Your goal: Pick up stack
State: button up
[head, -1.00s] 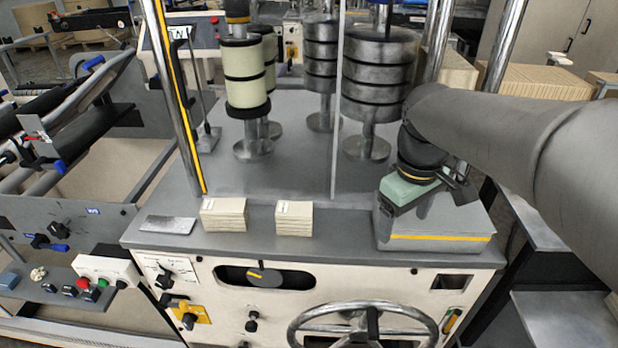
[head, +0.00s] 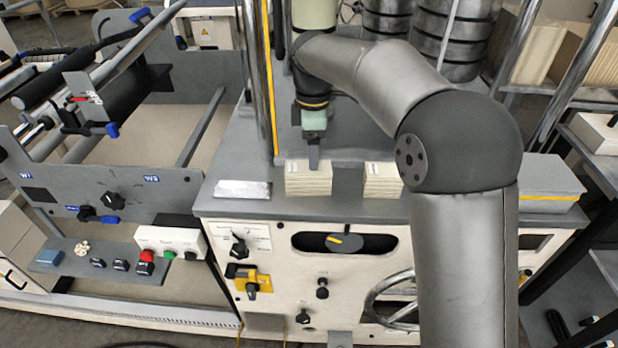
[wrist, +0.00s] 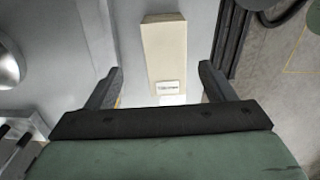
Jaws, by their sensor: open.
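Two pale cream stacks with small labels stand side by side on the grey machine top near its front edge: the left stack (head: 308,179) and the right stack (head: 382,180). My gripper (head: 313,155) hangs pointing down at the left stack, with a finger seen just over its back edge. In the wrist view a labelled cream stack (wrist: 164,48) lies ahead, between the lines of the two spread fingers of my gripper (wrist: 160,75). The jaws are open, with room on both sides of the stack. Contact is not visible.
A metal plate (head: 242,190) lies left of the stacks. A grey box with a yellow stripe (head: 550,182) stands on the right. A chrome post (head: 258,75) rises on the left, and metal cylinders (head: 452,40) stand behind. My arm covers part of the machine front and handwheel (head: 390,300).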

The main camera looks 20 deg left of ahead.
aim_at(308, 173)
notch_tip(308, 173, down, 3)
jog(key=shift+f, duration=0.15)
jog(key=f, duration=0.3)
jog(key=s+f+p, duration=0.1)
jog(key=shift+a+f, duration=0.3)
jog(key=shift+a, duration=0.1)
jog(key=shift+f, duration=0.35)
jog(key=c, duration=1.1)
